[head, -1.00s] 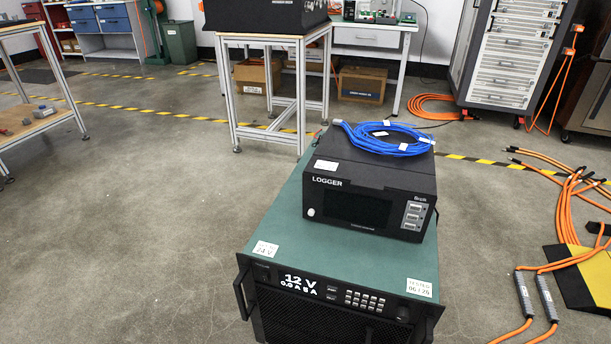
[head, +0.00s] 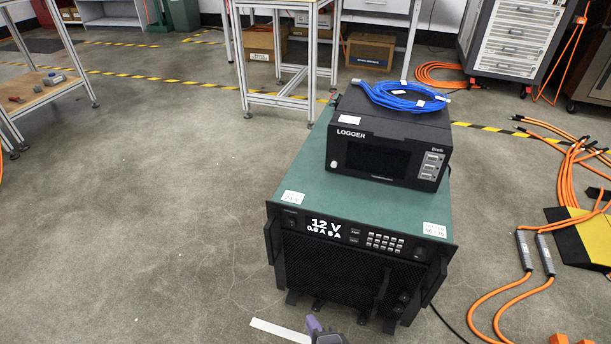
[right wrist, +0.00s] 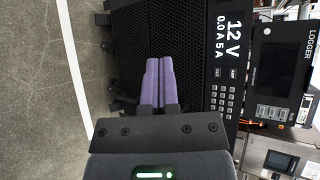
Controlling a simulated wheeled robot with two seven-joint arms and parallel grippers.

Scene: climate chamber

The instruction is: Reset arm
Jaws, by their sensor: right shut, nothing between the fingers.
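My right gripper (right wrist: 158,82) shows in the right wrist view with its two purple fingers together and nothing between them. It points at the dark mesh front of the power supply. In the head view only the tip of a purple finger (head: 314,325) shows at the bottom edge, in front of and below the power supply. My left gripper is not in view. The power supply (head: 345,255) stands on the floor, with a green top and a display reading 12 V. A black logger (head: 390,150) sits on it, with a coil of blue cable (head: 405,96) on top.
Orange cables (head: 565,180) and a black-and-yellow ramp (head: 590,235) lie on the floor at right. A metal-framed table (head: 290,100) stands behind, and a wooden-topped bench (head: 45,92) at left. The floor at left is largely clear.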

